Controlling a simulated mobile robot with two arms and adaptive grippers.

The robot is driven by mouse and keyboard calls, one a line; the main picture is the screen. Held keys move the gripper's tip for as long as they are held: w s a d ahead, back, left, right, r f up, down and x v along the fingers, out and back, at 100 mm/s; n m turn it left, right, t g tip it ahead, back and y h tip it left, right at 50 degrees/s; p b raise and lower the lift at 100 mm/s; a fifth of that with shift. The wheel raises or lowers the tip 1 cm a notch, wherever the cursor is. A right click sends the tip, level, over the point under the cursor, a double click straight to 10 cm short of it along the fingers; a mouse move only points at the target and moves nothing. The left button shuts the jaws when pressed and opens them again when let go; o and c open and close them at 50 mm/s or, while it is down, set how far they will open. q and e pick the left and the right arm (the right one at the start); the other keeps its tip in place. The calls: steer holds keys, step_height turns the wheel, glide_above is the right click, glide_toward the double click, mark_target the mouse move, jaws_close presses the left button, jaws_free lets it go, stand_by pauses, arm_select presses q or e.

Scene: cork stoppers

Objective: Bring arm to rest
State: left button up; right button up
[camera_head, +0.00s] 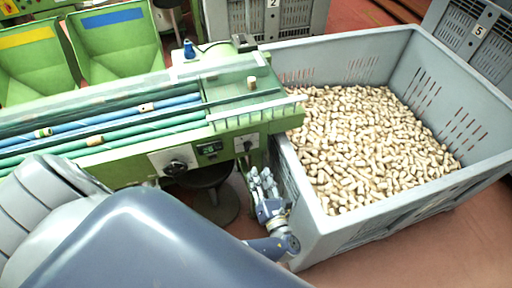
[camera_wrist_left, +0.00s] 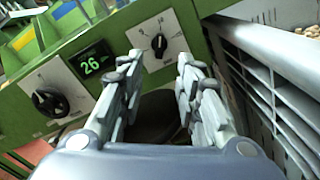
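My left gripper (camera_head: 262,184) is in the narrow space between the green sorting machine (camera_head: 130,168) and the big grey crate (camera_head: 302,192). In the left wrist view its two fingers (camera_wrist_left: 158,95) stand apart with nothing between them. They point at the machine's front panel, just below a black knob on a white plate (camera_wrist_left: 158,42). I cannot tell whether a finger touches the panel. My left arm (camera_head: 150,240) fills the lower left of the head view. My right gripper is in neither view.
The grey crate holds many cork stoppers (camera_head: 365,145). A display reading 26 (camera_wrist_left: 92,64) and a larger black knob (camera_wrist_left: 50,102) are on the machine's panel. A dark round stool (camera_head: 208,178) stands under the machine. Red floor (camera_head: 450,235) is clear at the lower right.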

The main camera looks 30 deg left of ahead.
arm_select(q)
steer(key=shift+s+d, duration=0.2)
steer(key=shift+d, duration=0.05)
stand_by(0.3)
steer(key=s+a+f+n+g+h, duration=0.25)
steer(key=s+f+n+g, duration=0.2)
steer(key=s+f, duration=0.6)
steer(key=s+a+f+n+g+h, duration=0.2)
steer(key=s+f+n+g+h, duration=0.4)
steer(key=f, duration=0.7)
steer(key=s+d+f+n+h, duration=0.2)
steer(key=s+f+n, duration=0.3)
steer(key=s+n, duration=0.4)
steer(key=s+d+f+n+h, duration=0.2)
steer(key=s+f+n, duration=0.3)
steer(key=s+n, duration=0.5)
steer(key=shift+s+d+f+h+b, duration=0.15)
steer(key=shift+s+h+b, duration=0.25)
steer(key=shift+s+h, duration=0.25)
